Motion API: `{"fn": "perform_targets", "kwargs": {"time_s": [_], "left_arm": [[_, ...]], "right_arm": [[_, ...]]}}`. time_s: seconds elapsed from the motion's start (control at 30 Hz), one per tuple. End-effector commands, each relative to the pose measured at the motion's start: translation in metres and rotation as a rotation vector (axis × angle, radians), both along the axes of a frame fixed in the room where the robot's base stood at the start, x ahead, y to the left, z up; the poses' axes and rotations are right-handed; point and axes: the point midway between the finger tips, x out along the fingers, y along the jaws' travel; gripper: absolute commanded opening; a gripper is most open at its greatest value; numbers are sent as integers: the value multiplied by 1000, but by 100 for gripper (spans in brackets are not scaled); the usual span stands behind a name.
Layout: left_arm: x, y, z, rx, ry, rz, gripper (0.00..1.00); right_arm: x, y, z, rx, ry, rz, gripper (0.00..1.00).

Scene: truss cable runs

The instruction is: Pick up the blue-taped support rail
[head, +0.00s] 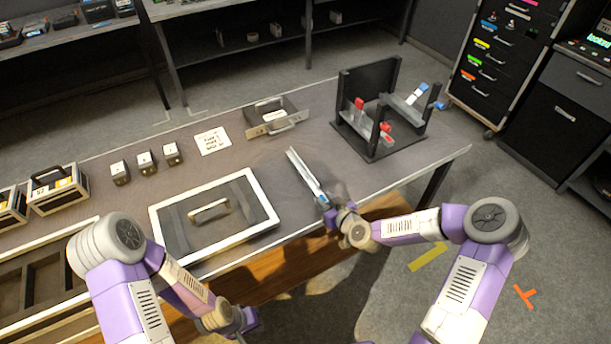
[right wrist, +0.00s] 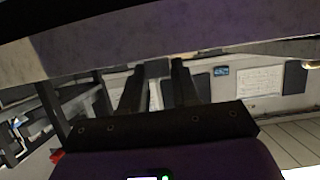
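The blue-taped support rail (head: 304,173) is a long, narrow grey channel on the table, with blue at its near end. My right gripper (head: 329,205) is at that near end, close to the blue tape, and partly hides it. In the right wrist view its two dark fingers (right wrist: 157,75) stand apart with a gap between them. I cannot make out the rail between them, nor tell if they touch it. My left gripper (head: 240,322) is low in the head view, in front of the table and away from the rail; its fingers are not clear.
A dark rack (head: 376,150) with red-taped and blue-ended pieces stands at the table's right. A white-framed panel with a handle (head: 262,220) lies left of the rail. A grey tray (head: 290,125), a paper card (head: 213,141) and small dark blocks (head: 146,161) lie further back.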

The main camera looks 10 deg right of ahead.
Motion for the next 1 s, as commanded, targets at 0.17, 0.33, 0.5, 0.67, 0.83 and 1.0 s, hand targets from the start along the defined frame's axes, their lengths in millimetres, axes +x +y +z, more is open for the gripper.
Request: {"fn": "perform_targets", "kwargs": {"time_s": [0.17,0.33,0.5,0.67,0.83,1.0], "left_arm": [[0,0,0,0,0,0,0],[0,0,0,0,0,0,0],[0,0,7,0,0,0,0],[0,0,18,0,0,0,0],[0,0,26,0,0,0,0],[0,0,29,0,0,0,0]], "right_arm": [[0,0,1,-1,-1,-1,0],[0,0,1,-1,-1,-1,0],[1,-1,20,-2,-4,-1,0],[0,0,55,-5,-6,2,0],[0,0,85,-3,-5,0,0],[0,0,99,-1,-1,-1,0]]}}
